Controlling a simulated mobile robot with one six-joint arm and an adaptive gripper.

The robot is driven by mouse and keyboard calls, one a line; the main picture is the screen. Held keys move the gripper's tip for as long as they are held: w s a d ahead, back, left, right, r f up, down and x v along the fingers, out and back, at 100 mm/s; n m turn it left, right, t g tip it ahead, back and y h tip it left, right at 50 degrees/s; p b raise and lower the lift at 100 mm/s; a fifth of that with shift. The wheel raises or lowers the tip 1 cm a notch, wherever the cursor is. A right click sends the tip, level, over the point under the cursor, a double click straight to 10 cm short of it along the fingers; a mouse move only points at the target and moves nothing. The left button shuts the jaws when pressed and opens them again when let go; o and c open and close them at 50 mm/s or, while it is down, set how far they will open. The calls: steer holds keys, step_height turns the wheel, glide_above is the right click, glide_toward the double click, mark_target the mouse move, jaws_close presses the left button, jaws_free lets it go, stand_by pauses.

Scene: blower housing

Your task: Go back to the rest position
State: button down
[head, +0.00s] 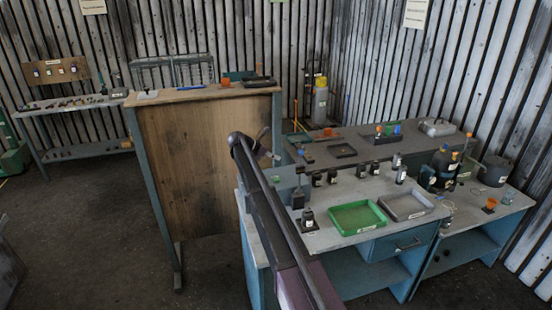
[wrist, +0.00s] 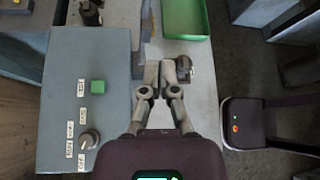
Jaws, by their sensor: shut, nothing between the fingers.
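My gripper (wrist: 161,74) shows in the wrist view with its two fingers together and nothing between them. It points down over the grey bench top (wrist: 202,105), beside a grey-blue control panel (wrist: 62,108). A small dark metal part (wrist: 184,66) lies right at the fingertips on their right; I cannot tell whether they touch. In the head view my arm reaches from the bottom edge up past the bench's left end, and the fingers cannot be made out clearly.
The panel has a green button (wrist: 97,87) and a round knob (wrist: 88,139). A green tray (head: 357,232) and a grey tray (head: 405,206) lie on the bench, with several dark bottles around. A tall wooden board (head: 190,165) stands left of my arm. The floor at left is open.

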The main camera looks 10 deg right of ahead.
steer(key=s+a+f+m+y+b, duration=0.2)
steer(key=s+f+m+y, duration=0.2)
steer(key=s, duration=1.2)
steer(key=s+a+f+m+y+b, duration=0.2)
steer(key=s+f+m, duration=0.5)
steer(key=s, duration=0.9)
steer(key=s+a+f+m+y+b, duration=0.2)
steer(key=s+f+m+y+b, duration=0.2)
steer(key=s+m, duration=0.5)
steer(key=s+f+y, duration=0.2)
steer(key=s, duration=0.5)
steer(key=shift+s+t, duration=0.4)
